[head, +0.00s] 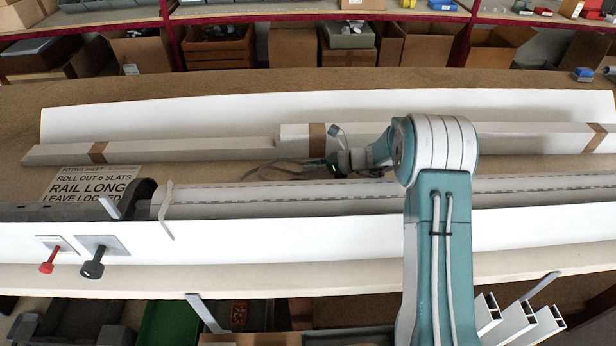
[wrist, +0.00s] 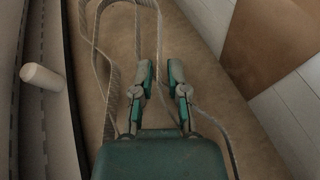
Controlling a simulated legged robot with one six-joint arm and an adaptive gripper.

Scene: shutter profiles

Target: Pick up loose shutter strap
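The loose grey strap (head: 272,167) lies in loops on the brown bench behind the roller shutter in the head view. In the wrist view the strap (wrist: 112,80) runs in long loops ahead of and beside my gripper (wrist: 158,72). The two green-and-grey fingers are apart, and one strand passes between them. No strap is visibly pinched. In the head view my gripper (head: 330,166) is low behind the shutter, at the right end of the loops, and partly hidden by my arm.
The slatted shutter roll (head: 270,198) and white front rail (head: 330,238) lie along the near side. Long cartons (head: 150,152) lie behind. A fitting sheet (head: 92,184) is at left. Red (head: 47,266) and black (head: 92,268) knobs stick out in front. A pale peg (wrist: 42,77) stands left of the strap.

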